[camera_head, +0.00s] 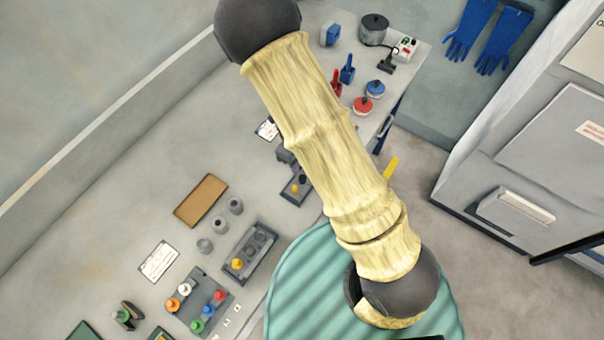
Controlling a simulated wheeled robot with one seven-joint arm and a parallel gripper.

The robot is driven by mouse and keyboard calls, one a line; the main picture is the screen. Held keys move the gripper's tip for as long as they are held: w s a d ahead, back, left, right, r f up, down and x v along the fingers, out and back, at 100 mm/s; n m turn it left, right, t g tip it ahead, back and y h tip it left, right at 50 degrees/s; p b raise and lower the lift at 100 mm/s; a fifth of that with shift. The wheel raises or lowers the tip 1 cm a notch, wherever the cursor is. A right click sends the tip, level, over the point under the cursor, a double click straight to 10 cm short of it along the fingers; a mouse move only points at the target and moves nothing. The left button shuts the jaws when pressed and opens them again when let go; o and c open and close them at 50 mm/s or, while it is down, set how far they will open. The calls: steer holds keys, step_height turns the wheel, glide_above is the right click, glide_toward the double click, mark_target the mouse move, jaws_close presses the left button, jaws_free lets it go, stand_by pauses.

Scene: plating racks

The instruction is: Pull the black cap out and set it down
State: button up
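A dark grey rack (228,279) on the grey bench holds a yellow cap (237,264) at its near end. Dark round spots (259,236) further along it could be dark caps or empty holes; I cannot tell which. A wider grey rack (187,318) in front holds orange, white, red, blue and green caps. A small dark rack (302,178), partly behind my arm, carries a small yellow piece (295,188). I cannot make out a clear black cap. My arm crosses the middle of the view, and my gripper does not show.
Several grey cylinders (235,205) stand beside the dark rack, near a brown board (201,201) and a white card (158,261). Red and blue-topped items and a dark pot (374,29) are at the far end. A grey cabinet (540,150) stands right, across open floor.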

steer(key=f, duration=0.5)
steer(key=f+p, duration=0.1)
steer(key=f, duration=0.1)
steer(key=shift+s+d+f, duration=0.3)
steer(key=shift+d+f, duration=0.05)
steer(key=shift+f, duration=0.05)
jaws_close()
steer(key=shift+r, duration=0.2)
steer(key=shift+r+p, duration=1.75)
steer(key=shift+r, duration=0.2)
